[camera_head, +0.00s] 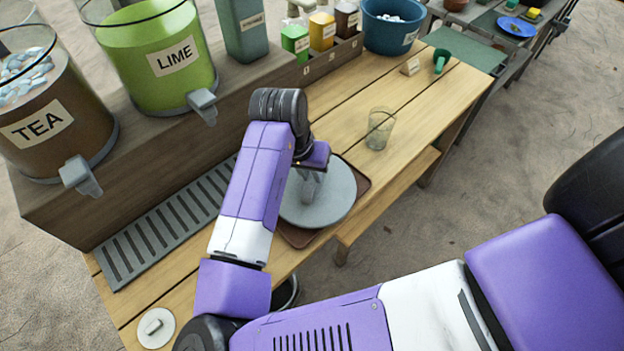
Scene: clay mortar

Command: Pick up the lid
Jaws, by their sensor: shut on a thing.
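A round grey lid (335,205) is under my gripper (310,190) in the head view, over a brown tray (297,236) on the wooden table. My gripper points down and is shut on the lid at its middle. My wrist hides the part it grips. I cannot tell whether the lid touches the tray or hangs a little above it. A smaller pale round lid (152,335) with a raised handle lies at the table's lower left.
A clear glass (380,130) stands right of the grey lid. Behind are the lime dispenser (160,60), tea dispenser (50,115) and a slatted drip grate (165,235). A blue tub (390,35) and green scoop (441,60) are farther back. The table between glass and scoop is mostly clear.

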